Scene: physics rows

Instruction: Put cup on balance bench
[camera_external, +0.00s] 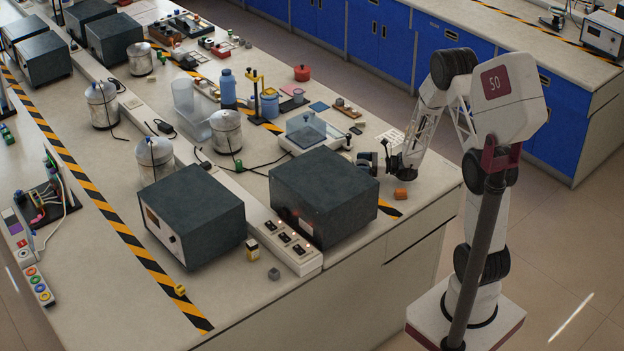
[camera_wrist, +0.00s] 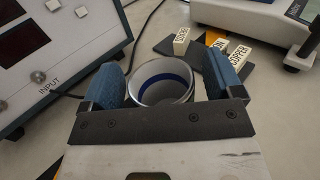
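The cup (camera_wrist: 163,82) is a round metal-grey vessel with a blue band inside its rim, seen from above in the wrist view. My gripper (camera_wrist: 165,82) has its two blue-padded fingers on either side of the cup. The fingers are wide apart, with a narrow gap showing at the right; contact at the left is unclear. In the external view my gripper (camera_external: 375,165) is low over the bench, right of the large dark box, and I cannot make out the cup there. The balance (camera_external: 312,133), a white base with a clear case, stands behind-left of my gripper. Its white base (camera_wrist: 248,14) shows at the wrist view's top right.
A dark-topped instrument (camera_external: 325,192) stands close left of my gripper; its front panel (camera_wrist: 50,50) fills the wrist view's left. Labelled blocks (camera_wrist: 229,52) lie beyond the cup. A black cable runs behind the cup.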

